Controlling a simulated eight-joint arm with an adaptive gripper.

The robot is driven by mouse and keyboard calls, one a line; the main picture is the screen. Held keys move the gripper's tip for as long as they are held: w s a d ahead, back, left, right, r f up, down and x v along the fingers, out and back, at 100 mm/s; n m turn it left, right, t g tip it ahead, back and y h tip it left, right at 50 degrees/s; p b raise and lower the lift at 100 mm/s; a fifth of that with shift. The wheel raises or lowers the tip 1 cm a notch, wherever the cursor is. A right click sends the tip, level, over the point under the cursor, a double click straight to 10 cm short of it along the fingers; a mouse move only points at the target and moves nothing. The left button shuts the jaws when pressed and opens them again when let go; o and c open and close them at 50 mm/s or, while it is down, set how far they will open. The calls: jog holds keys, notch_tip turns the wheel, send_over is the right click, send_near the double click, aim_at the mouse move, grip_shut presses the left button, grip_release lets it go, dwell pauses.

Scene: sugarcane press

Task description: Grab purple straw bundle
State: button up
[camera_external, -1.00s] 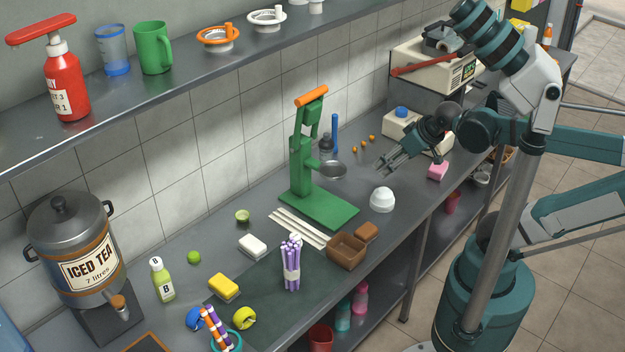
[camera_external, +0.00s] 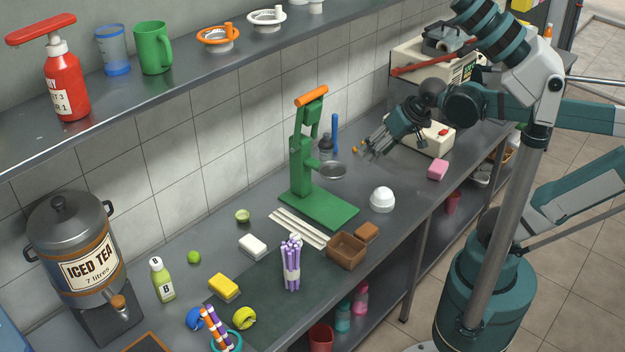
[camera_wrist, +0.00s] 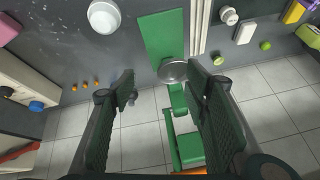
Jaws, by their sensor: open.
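The purple straw bundle (camera_external: 291,266) stands upright on the dark mat near the front of the counter, with a pale band around its middle. My gripper (camera_external: 372,152) is over the back right of the counter, beyond the green press (camera_external: 305,165) and well away from the bundle. In the wrist view my gripper (camera_wrist: 160,88) has its two fingers spread apart with nothing between them. The green press (camera_wrist: 164,45) and its round metal cup (camera_wrist: 173,71) show beyond the fingers. I cannot make out the straw bundle in the wrist view.
A brown box (camera_external: 346,251) stands just right of the bundle, and white sticks (camera_external: 297,228) lie behind it. A white dome (camera_external: 382,199) sits right of the press. A yellow sponge (camera_external: 223,287) and a teal cup (camera_external: 228,343) holding straws are to the left.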

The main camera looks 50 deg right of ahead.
jog(key=w+a+r+m+g+p, duration=0.25)
jog(key=a+m, duration=0.25)
jog(key=a, duration=0.4)
jog(key=m+g+p, duration=0.4)
jog(key=m+p, duration=0.5)
jog(key=m, duration=0.3)
send_over(291, 246)
notch_tip(291, 246, down, 4)
jog(key=shift+h, duration=0.3)
notch_tip(291, 246, down, 13)
jog(key=shift+w+r+b, duration=0.1)
jog(key=shift+b, duration=0.2)
jog(key=shift+f, duration=0.85)
jog(key=shift+f, duration=1.25)
jog(key=shift+f, duration=0.15)
